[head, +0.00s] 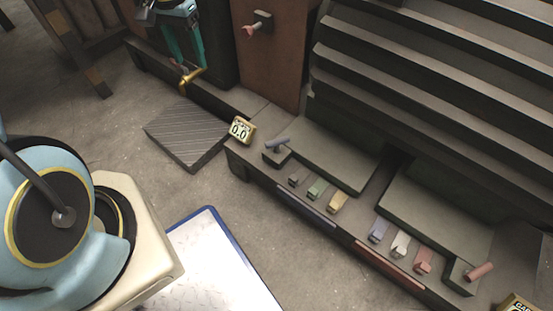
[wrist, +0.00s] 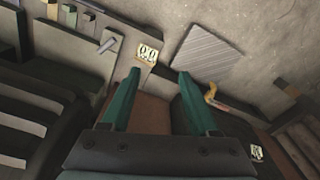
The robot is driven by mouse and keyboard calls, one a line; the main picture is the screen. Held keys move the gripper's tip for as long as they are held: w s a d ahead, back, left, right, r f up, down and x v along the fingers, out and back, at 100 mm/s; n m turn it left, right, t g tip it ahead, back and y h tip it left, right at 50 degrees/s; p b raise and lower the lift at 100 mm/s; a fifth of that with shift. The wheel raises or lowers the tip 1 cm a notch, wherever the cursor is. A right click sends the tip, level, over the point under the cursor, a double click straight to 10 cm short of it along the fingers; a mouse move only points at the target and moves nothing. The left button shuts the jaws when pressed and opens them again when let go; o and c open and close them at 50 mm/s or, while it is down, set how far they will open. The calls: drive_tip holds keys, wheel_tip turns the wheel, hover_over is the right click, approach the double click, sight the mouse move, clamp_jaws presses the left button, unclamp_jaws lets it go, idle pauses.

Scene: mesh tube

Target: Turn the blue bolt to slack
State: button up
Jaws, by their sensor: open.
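The blue bolt (head: 278,143) is a short blue-grey cylinder sticking out of a small dark block at the left end of the low ledge. It also shows in the wrist view (wrist: 107,45), at upper left. A yellow-framed gauge (head: 240,129) reading 0.0 sits just left of it in the head view. My gripper (head: 191,67) has two teal fingers, apart and empty, at the top of the head view, well away from the bolt. In the wrist view the open fingers (wrist: 158,74) point toward the gauge side, with the bolt beyond and left of the left fingertip.
A red bolt (head: 481,271) sticks out at the ledge's right end. Several small coloured blocks, including a green one (head: 317,189), line the ledge. A yellow handle (head: 190,77) is near my fingertips. A ridged grey plate (head: 187,133) lies on the floor. Dark slats rise behind.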

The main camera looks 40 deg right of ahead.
drive_tip(key=s+d+f+m+b, duration=0.35)
drive_tip(key=d+f+b, duration=0.5)
drive_tip(key=f, duration=0.55)
drive_tip(key=m+b, duration=0.3)
drive_tip(key=b, duration=0.4)
hover_over(277, 140)
wheel_tip(277, 140, down, 11)
drive_tip(key=shift+r, duration=0.2)
wheel_tip(277, 140, down, 10)
drive_tip(key=b, duration=0.4)
drive_tip(key=shift+f+b, duration=0.15)
drive_tip(key=shift+b, duration=0.25)
clamp_jaws()
